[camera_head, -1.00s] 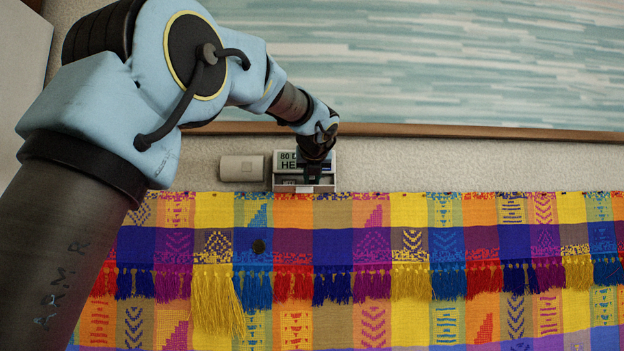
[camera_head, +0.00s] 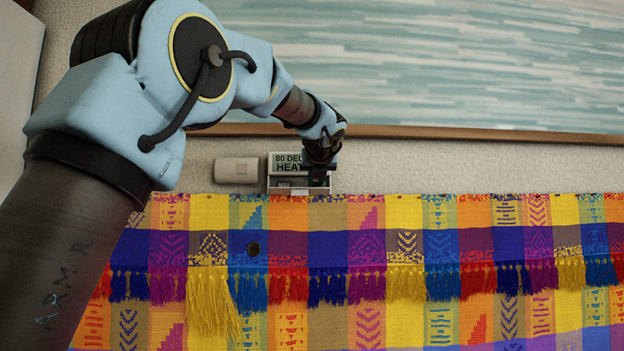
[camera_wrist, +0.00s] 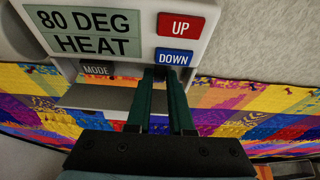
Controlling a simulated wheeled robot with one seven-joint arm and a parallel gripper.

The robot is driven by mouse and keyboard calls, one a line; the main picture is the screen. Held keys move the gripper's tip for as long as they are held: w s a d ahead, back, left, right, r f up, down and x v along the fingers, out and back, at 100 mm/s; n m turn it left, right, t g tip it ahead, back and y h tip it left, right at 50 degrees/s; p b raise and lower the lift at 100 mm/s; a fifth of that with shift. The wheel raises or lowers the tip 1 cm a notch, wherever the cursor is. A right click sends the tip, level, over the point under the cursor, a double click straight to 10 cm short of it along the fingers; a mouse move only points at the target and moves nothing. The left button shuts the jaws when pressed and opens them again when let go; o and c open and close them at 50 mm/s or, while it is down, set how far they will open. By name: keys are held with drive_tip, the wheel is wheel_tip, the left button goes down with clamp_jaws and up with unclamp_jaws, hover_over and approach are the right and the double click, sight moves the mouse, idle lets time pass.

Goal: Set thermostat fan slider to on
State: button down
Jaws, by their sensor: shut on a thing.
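The thermostat (camera_wrist: 131,68) is a white wall box. Its display (camera_wrist: 88,30) reads "80 DEG HEAT". It has a red UP button (camera_wrist: 180,26), a blue DOWN button (camera_wrist: 173,57) and a grey MODE button (camera_wrist: 96,69). In the head view the thermostat (camera_head: 271,170) is on the wall, partly covered by my gripper (camera_head: 319,184). In the wrist view my gripper (camera_wrist: 161,73) has its two green fingers reaching to the lower front, just below DOWN. They are shut on a small dark piece, which I take as the fan slider; the fingertips mostly hide it.
A beige wall box (camera_head: 236,170) is left of the thermostat. A framed striped picture (camera_head: 450,70) hangs above. A colourful fringed woven cloth (camera_head: 400,260) spreads just below. The wall right of my gripper is bare.

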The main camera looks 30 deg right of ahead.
drive_tip(key=c, duration=0.8)
unclamp_jaws()
drive_tip(key=b+v, duration=0.2)
drive_tip(key=v, duration=0.9)
drive_tip(key=shift+w+f, duration=0.1)
drive_tip(key=shift+f, duration=0.05)
drive_tip(key=w+a+f+n+g+y+p, duration=0.1)
drive_tip(key=w+a+f+n+g+y, duration=0.15)
drive_tip(key=a+f+n, duration=1.05)
drive_tip(key=w+a+f+n+g+y+p, duration=0.15)
drive_tip(key=w+a+f+n+g, duration=0.35)
drive_tip(key=a+f, duration=0.8)
drive_tip(key=s+a+f+n+g, duration=0.1)
drive_tip(key=s+a+f+n, duration=0.7)
drive_tip(key=f+n, duration=0.2)
drive_tip(key=s+a+f+n+g+y, duration=0.1)
drive_tip(key=s+a+f+n+g, duration=0.1)
drive_tip(key=s+a+f+n, duration=0.6)
wheel_tip(320, 180, down, 3)
drive_tip(key=s+n, duration=0.1)
drive_tip(key=n, duration=0.3)
drive_tip(key=shift+a, duration=0.35)
